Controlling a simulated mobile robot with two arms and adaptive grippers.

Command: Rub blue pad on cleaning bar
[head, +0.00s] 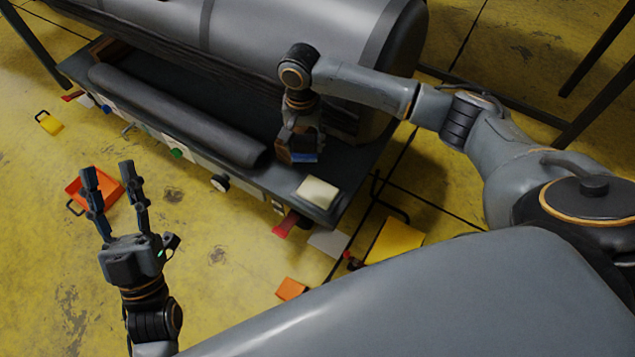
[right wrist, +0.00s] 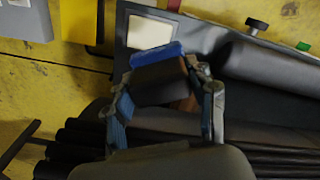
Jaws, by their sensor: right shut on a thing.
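My right gripper (head: 299,148) is shut on the blue pad (head: 304,157), a dark block with a blue face, over the dark workbench. In the right wrist view the blue pad (right wrist: 157,55) sits between the fingers of the right gripper (right wrist: 168,85). The cleaning bar (head: 318,192), a cream block, lies at the near right corner of the bench. It also shows in the right wrist view (right wrist: 152,33), just beyond the pad and apart from it in the picture. My left gripper (head: 108,172) is open and empty, over the floor to the left.
A dark rolled tube (head: 175,112) lies along the bench (head: 345,192), and a large grey inflatable (head: 270,35) stands behind it. Tools hang along the bench's front edge. An orange tray (head: 98,188) and a yellow box (head: 395,241) are on the yellow floor.

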